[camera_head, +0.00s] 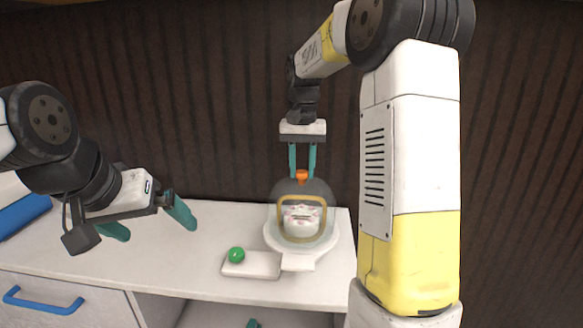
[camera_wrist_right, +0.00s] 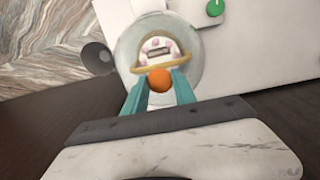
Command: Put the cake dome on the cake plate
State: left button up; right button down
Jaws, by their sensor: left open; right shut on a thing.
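The cake dome (camera_head: 300,189) is clear with a greyish top, an orange knob (camera_head: 301,175) and a gold band. My right gripper (camera_head: 302,172) is shut on the knob from above. The knob also shows between its teal fingers in the right wrist view (camera_wrist_right: 160,80). The dome stands upright over the white round cake plate (camera_head: 271,240), and a white and pink cake shows through it. I cannot tell whether the dome's rim touches the plate. My left gripper (camera_head: 152,222) is open and empty, over the counter at the left.
A blue object (camera_head: 22,215) lies at the far left. A dark ribbed wall stands behind.

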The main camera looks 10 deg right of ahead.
jog(key=shift+f, duration=0.4)
jog(key=c, duration=0.9)
grip_release()
